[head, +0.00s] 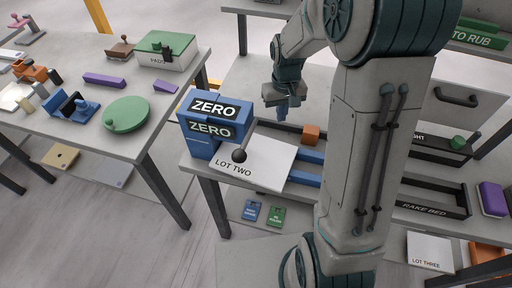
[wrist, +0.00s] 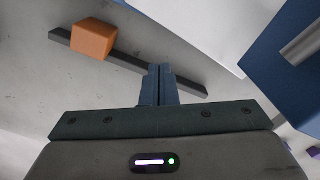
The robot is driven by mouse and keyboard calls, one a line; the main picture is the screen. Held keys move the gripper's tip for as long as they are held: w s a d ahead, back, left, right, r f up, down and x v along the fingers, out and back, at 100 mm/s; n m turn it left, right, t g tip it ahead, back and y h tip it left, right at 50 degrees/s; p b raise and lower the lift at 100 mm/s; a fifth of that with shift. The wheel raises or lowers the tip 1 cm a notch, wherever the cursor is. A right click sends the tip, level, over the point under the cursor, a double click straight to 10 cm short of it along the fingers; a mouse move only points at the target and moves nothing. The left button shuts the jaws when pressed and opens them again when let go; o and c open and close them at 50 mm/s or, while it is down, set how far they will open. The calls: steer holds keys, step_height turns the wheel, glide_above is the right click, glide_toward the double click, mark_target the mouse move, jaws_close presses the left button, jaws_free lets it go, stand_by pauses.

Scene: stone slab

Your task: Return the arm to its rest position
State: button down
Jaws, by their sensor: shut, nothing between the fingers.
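My gripper (head: 282,107) hangs above the grey table, near the blue box marked ZERO, pointing down. In the wrist view its two blue fingers (wrist: 158,72) are pressed together with nothing between them. A dark bar (wrist: 128,62) lies on the table below the fingertips. An orange block (wrist: 94,39) sits by the bar, left of the fingers in the wrist view; the head view shows the block (head: 311,134) to the right of my gripper. My arm rises from the base, and its column hides part of the table.
The blue ZERO box (head: 213,112) stands left of my gripper. A white LOT TWO board (head: 252,163) with a dark ball-topped knob lies in front. Dark trays, including RAKE BED (head: 425,207), lie to the right. A separate table (head: 65,120) with several objects stands left, across a floor gap.

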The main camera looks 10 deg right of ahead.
stand_by(0.3)
steer(key=s+r+t, duration=0.1)
steer(key=s+r, duration=0.5)
steer(key=s, duration=0.3)
steer(key=s+r+m+t, duration=0.1)
steer(key=s+r+t, duration=0.1)
steer(key=s+r, duration=0.4)
steer(key=s, duration=0.3)
steer(key=shift+s+d, duration=0.25)
steer(key=shift+d, duration=0.15)
steer(key=c, duration=2.1)
jaws_free()
steer(key=shift+s+r, duration=0.1)
steer(key=shift+s, duration=0.15)
steer(key=o, duration=0.7)
steer(key=shift+s, duration=0.1)
steer(key=shift+a, duration=0.1)
